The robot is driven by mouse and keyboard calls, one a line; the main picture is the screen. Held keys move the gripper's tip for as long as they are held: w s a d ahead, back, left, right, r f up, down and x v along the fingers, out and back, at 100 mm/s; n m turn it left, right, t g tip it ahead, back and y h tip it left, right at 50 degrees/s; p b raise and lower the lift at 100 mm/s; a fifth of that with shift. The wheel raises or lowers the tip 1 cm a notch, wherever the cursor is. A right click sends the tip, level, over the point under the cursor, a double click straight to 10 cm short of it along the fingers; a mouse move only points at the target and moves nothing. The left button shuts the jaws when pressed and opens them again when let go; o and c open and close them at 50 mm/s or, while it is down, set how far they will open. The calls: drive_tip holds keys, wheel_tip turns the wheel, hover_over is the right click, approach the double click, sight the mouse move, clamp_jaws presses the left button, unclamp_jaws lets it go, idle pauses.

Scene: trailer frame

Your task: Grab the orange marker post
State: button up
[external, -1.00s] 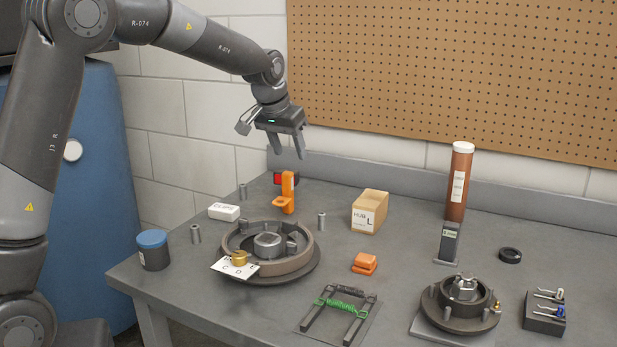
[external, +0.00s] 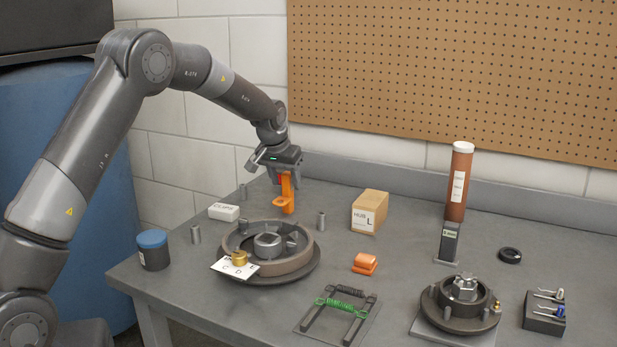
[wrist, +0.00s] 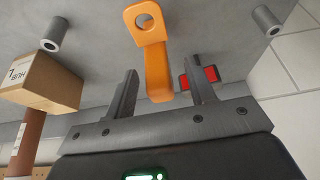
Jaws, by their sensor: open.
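The orange marker post (external: 287,196) stands upright at the back of the grey bench, with a tab with a hole low on its front. My gripper (external: 287,182) is open and low over it, its fingers at the post's upper part. In the wrist view the post (wrist: 157,65) lies between the two open fingers of my gripper (wrist: 162,90), with a gap showing on each side. Its top end is near the palm.
A red block (wrist: 200,76) is just behind the post. Metal cylinders (external: 321,221) stand nearby, with a cardboard HUB L box (external: 368,213) to the right. A round drum hub (external: 309,255) lies in front. A white box (external: 224,211) is to the left.

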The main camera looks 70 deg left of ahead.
sight(288, 188)
drive_tip(key=shift+x, duration=1.85)
drive_tip(key=shift+w, duration=0.15)
drive_tip(key=shift+c, duration=0.5)
clamp_jaws()
